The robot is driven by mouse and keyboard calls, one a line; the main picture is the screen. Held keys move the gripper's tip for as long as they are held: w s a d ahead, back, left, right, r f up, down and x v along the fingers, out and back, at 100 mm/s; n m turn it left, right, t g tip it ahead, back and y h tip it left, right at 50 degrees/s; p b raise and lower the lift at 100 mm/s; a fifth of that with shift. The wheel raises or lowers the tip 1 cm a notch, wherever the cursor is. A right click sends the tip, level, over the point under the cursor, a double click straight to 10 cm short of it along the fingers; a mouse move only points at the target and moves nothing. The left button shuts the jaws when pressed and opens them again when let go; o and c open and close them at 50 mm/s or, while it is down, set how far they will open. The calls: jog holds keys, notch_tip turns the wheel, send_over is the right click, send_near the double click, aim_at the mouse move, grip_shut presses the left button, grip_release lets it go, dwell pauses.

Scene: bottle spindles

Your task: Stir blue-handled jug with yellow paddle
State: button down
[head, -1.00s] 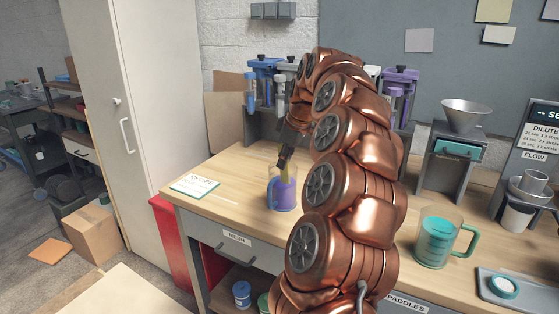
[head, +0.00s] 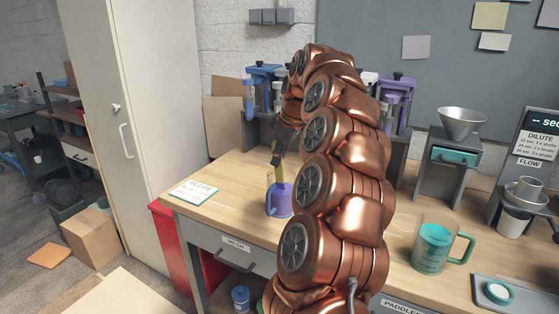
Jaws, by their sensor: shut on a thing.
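The blue-handled jug (head: 280,204) stands on the wooden workbench, left of my arm, with purple contents and its handle to the left. My gripper (head: 279,155) is above the jug, shut on the yellow paddle (head: 280,173). The paddle points down into the jug's mouth, slightly tilted. Its lower end is hidden in the jug, so I cannot tell how deep it reaches. My arm covers the area just right of the jug.
A recipe card (head: 194,192) lies left of the jug. Dispensers with blue (head: 264,72) and purple (head: 398,82) tops stand behind. A green-handled jug (head: 433,249), a funnel stand (head: 461,122) and a tray (head: 517,291) are to the right. Bare bench lies between card and jug.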

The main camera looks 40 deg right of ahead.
jog(key=shift+w+a+r+p, duration=0.15)
jog(key=shift+r+p, duration=0.75)
jog(key=shift+r, duration=0.7)
jog(key=shift+s+a+r+p, duration=0.1)
jog(key=shift+a+r+p, duration=0.1)
jog(key=shift+r+p, duration=1.1)
jog(key=shift+w+a+r+p, duration=0.15)
jog(key=shift+r+p, duration=0.35)
jog(key=shift+r, duration=1.45)
jog(key=shift+r+p, duration=1.8)
jog(key=shift+r, duration=0.7)
